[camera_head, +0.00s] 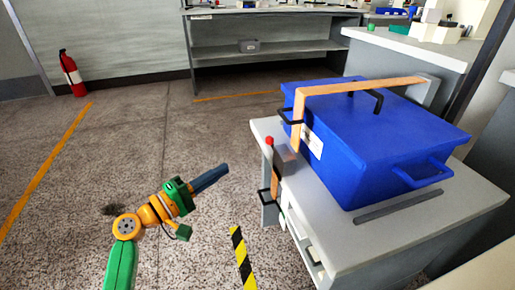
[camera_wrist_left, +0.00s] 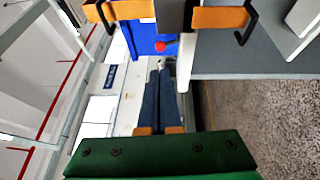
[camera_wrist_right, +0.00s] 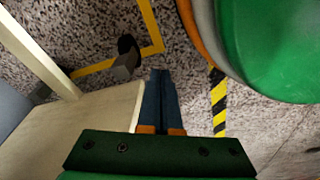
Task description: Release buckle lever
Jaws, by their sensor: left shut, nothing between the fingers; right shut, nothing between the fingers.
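A blue lidded box (camera_head: 385,130) sits on a grey cabinet (camera_head: 420,227), with an orange strap (camera_head: 360,88) across its lid. A grey buckle (camera_head: 285,159) hangs on the cabinet's left side beside a lever with a red tip (camera_head: 269,141). My left gripper (camera_head: 226,169) is shut and empty, left of the buckle and apart from it. In the left wrist view, the shut fingers (camera_wrist_left: 160,72) point toward the red tip (camera_wrist_left: 165,43), with orange strap (camera_wrist_left: 220,17) beyond. My right gripper (camera_wrist_right: 160,72) is shut and empty in the right wrist view; the head view does not show it.
Black hooks (camera_head: 265,200) stick out near the strap ends. A black and yellow floor strip (camera_head: 242,258) runs left of the cabinet. The floor around my left arm is clear.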

